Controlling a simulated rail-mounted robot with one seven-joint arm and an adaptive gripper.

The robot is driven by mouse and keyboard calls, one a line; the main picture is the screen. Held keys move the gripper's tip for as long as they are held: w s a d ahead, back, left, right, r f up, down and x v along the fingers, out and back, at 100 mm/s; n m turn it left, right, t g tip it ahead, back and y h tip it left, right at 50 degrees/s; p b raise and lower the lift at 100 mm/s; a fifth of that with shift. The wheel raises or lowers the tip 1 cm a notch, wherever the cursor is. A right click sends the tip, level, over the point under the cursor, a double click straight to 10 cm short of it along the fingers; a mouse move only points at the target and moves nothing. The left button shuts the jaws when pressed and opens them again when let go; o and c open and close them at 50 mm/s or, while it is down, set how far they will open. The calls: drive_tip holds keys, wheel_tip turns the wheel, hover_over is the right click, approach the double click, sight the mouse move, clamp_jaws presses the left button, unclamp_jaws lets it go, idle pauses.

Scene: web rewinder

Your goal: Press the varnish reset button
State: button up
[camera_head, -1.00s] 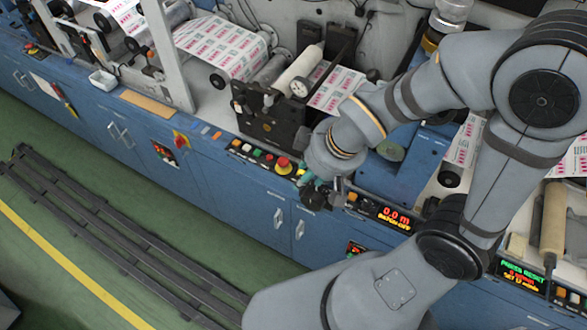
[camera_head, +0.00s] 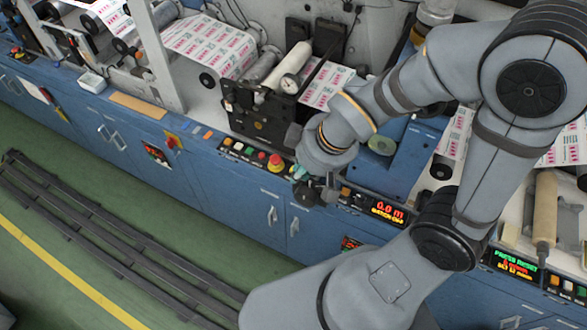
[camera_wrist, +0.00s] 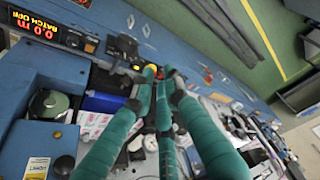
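A button row (camera_head: 250,153) with several small coloured buttons runs along the blue machine's front edge, left of my gripper. A red mushroom button (camera_head: 275,162) on yellow ends it nearest my gripper. I cannot read which one is the varnish reset. At right, a display (camera_head: 515,264) with green text "PRESS RESET" has orange and pale buttons (camera_head: 561,285) beside it. My gripper (camera_head: 312,190) is over the front panel, between the red button and the "0.0 m" display (camera_head: 387,210). In the wrist view its green fingers (camera_wrist: 158,73) meet at the tips, empty.
Printed web (camera_head: 212,45), rollers and a black bracket (camera_head: 255,115) stand on the machine top behind the panel. A blue housing (camera_head: 405,160) stands close beside my wrist. Dark floor rails (camera_head: 95,225) run along the green floor, with open floor in front of the cabinets.

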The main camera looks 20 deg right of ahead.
clamp_jaws()
drive_tip(key=shift+c, duration=1.3)
unclamp_jaws()
